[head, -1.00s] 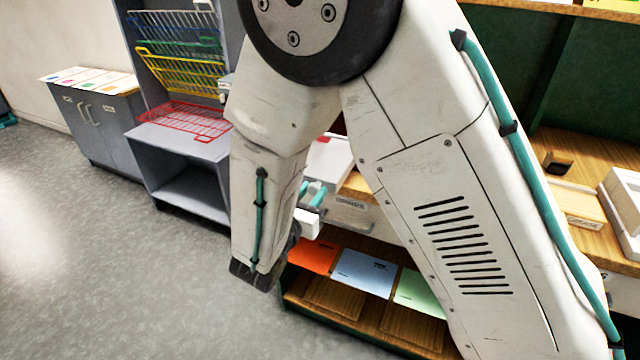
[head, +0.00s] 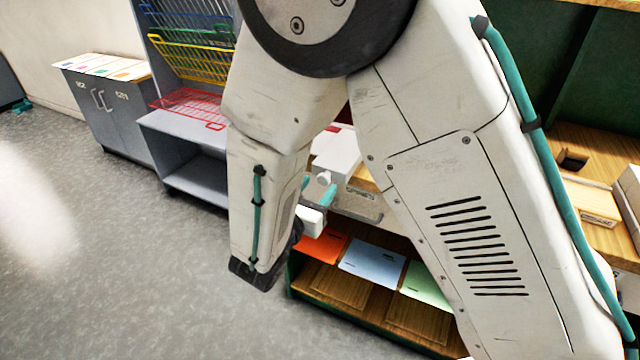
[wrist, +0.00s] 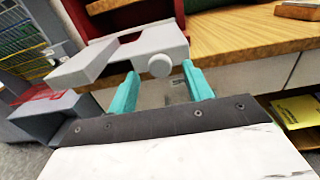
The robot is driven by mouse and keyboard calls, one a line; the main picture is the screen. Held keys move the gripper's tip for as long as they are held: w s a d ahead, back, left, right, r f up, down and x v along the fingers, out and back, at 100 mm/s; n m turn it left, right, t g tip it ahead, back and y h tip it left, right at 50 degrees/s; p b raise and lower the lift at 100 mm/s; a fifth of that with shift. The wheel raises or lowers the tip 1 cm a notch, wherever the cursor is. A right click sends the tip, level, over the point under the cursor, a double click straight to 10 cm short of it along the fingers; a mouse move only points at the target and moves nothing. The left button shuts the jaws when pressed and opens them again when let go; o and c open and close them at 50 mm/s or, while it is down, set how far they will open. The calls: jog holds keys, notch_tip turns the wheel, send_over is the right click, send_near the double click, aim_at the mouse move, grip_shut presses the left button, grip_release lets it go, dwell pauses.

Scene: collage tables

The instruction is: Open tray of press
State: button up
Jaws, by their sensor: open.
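The press shows in the wrist view as a grey body with dark red parts (wrist: 88,28) behind it. Its pale grey tray front (wrist: 120,58) carries a round knob (wrist: 160,65). In the head view the tray (head: 338,152) and knob (head: 323,178) show just right of my forearm, partly hidden by my arm. I cannot see the tray standing out clearly from the press. My gripper (wrist: 162,85) is open, with teal fingers to the left and right of the knob and slightly below it in the picture. Nothing is held. In the head view the fingers (head: 316,190) are close to the knob.
The press stands on a wooden counter (wrist: 235,35). Below it is a shelf with orange (head: 318,244), blue (head: 373,262) and green (head: 425,284) sheets. A grey rack with wire baskets (head: 190,60) and a grey cabinet (head: 112,105) stand to the left. The floor at left is clear.

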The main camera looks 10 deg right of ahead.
jog(key=v, duration=0.5)
jog(key=shift+s+a, duration=0.1)
jog(key=shift+s, duration=0.05)
jog(key=shift+f, duration=0.1)
jog(key=s+d+r+m+g, duration=0.4)
jog(key=s+d+m+g, duration=0.8)
jog(key=d+m+g, duration=0.3)
jog(key=s+d+r+m+t+y, duration=0.1)
jog(key=s+d+r+m+y, duration=0.5)
jog(key=s+r+m+y, duration=0.4)
jog(key=r+m, duration=0.1)
jog(key=m, duration=0.2)
jog(key=shift+d+m+t+y, duration=0.3)
jog(key=shift+d+m+t, duration=0.05)
jog(key=shift+m+t, duration=0.05)
jog(key=shift+s+r, duration=0.1)
